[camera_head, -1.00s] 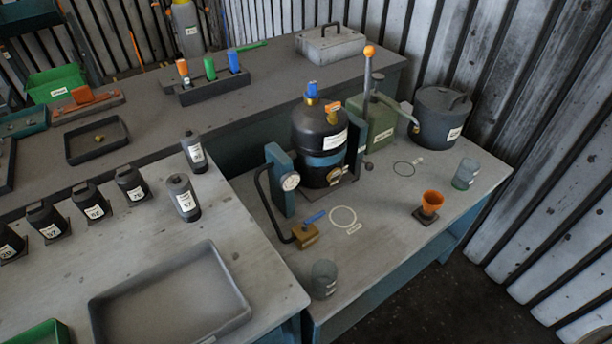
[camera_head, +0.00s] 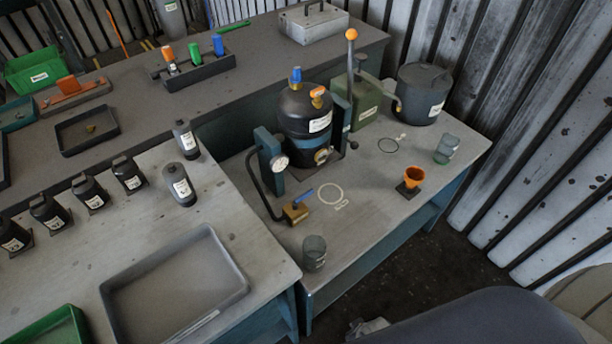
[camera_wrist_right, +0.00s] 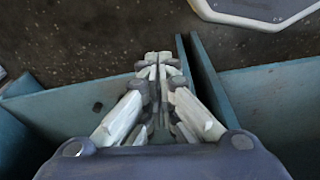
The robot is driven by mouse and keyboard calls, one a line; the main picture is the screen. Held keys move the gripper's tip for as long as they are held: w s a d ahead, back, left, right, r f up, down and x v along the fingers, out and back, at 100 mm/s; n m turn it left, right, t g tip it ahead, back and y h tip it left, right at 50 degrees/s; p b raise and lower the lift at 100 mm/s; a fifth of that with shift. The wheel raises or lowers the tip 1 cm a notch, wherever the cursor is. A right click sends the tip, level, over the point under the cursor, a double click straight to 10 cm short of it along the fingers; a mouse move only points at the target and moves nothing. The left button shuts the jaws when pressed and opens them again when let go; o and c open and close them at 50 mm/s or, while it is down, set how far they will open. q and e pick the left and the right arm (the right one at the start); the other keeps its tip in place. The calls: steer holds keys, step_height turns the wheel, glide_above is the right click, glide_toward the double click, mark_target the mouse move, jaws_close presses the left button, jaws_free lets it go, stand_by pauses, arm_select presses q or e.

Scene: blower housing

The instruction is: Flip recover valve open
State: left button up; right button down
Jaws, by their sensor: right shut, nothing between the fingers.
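A brass valve block (camera_head: 295,212) with a blue lever (camera_head: 302,194) sits on the right bench, at the end of a black hose. The dark tank (camera_head: 304,118) behind it carries a blue-topped fitting (camera_head: 295,76) and an orange handle (camera_head: 318,92). The labels are too small to read, so I cannot tell which of these is the recover valve. My right gripper (camera_wrist_right: 158,62) is shut and empty in the right wrist view, over teal bench panels and dark floor, away from the valves. My left gripper is not in view.
A gauge (camera_head: 279,162) stands on the hose side of the tank. A clear cup (camera_head: 314,253), an orange funnel (camera_head: 414,177), another cup (camera_head: 446,148) and a dark pot (camera_head: 422,93) stand on the bench. A grey tray (camera_head: 174,284) lies left. The bench's front middle is clear.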

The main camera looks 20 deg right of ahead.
steer(key=w+a+r+t+p, duration=0.1)
steer(key=w+r+p, duration=0.3)
steer(key=r, duration=1.2)
steer(key=w+r+t+p, duration=0.2)
steer(key=w+r, duration=0.3)
steer(key=r, duration=1.1)
steer(key=w+r+n+t+y, duration=0.1)
steer(key=w+r+t, duration=0.1)
steer(key=w, duration=0.7)
steer(key=w+r+t+y, duration=0.1)
steer(key=w+t+y, duration=0.1)
steer(key=w, duration=0.8)
steer(key=shift+d+r+n+t+p, duration=0.2)
steer(key=shift+r+n+t+p, duration=0.2)
steer(key=shift+t, duration=0.1)
steer(key=shift+p+x, duration=0.3)
steer(key=shift+x, duration=4.7)
steer(key=shift+a, duration=0.1)
